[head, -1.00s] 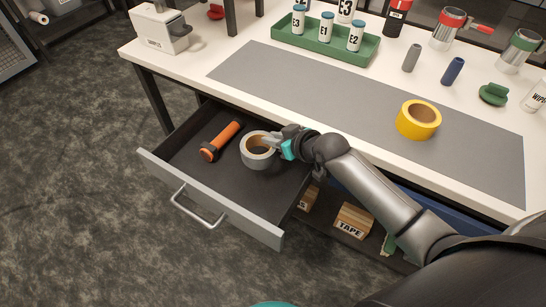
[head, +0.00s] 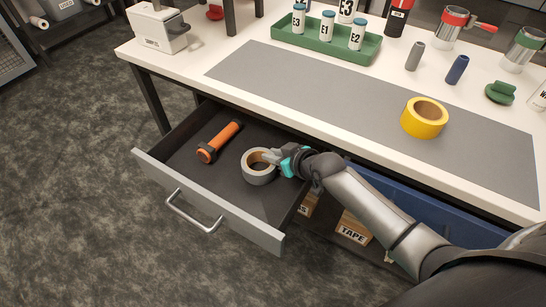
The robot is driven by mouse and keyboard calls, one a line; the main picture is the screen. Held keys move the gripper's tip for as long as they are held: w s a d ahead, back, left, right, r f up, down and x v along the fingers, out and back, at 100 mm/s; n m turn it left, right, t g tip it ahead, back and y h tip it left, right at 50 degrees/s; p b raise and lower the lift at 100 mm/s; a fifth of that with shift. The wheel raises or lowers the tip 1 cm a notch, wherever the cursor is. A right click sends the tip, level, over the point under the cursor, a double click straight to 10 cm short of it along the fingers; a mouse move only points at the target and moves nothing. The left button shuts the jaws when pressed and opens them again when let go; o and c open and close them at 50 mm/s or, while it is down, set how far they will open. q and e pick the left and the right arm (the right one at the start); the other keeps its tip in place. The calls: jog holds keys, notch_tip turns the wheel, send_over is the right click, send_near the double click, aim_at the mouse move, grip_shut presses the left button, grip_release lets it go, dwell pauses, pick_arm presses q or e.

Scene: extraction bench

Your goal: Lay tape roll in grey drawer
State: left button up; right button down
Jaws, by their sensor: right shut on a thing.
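The grey tape roll (head: 259,177) is inside the open grey drawer (head: 207,207), right of its middle. My right gripper (head: 270,157) is shut on the roll's wall at its upper right side. The roll looks close to the drawer floor; I cannot tell whether it touches it. A yellow tape roll (head: 424,118) lies on the grey mat on the bench. My left gripper is not in view.
An orange-handled tool (head: 219,142) lies in the drawer, left of the roll. The bench (head: 225,48) holds a green tray (head: 312,46) of several bottles. A blue drawer front (head: 430,205) and a box marked TAPE (head: 353,229) are right of the drawer.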

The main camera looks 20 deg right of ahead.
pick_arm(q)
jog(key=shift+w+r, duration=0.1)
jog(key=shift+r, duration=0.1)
pick_arm(e)
jog(key=shift+f, duration=0.15)
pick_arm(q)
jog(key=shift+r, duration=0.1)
pick_arm(e)
jog(key=c, duration=0.8)
grip_release()
jog(key=shift+o, duration=0.2)
jog(key=shift+s+d+r+p, duration=0.2)
jog(key=shift+s+r+p, duration=0.2)
jog(key=shift+s, duration=0.05)
jog(key=p+v, duration=0.2)
jog(key=v, duration=0.2)
jog(key=shift+s+r, duration=0.15)
jog(key=shift+s, duration=0.05)
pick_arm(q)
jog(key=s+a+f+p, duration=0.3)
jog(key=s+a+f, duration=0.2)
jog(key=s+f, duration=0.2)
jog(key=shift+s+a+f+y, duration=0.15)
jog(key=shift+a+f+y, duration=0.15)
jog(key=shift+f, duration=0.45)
pick_arm(e)
jog(key=v, duration=0.6)
jog(key=shift+s+d, duration=0.1)
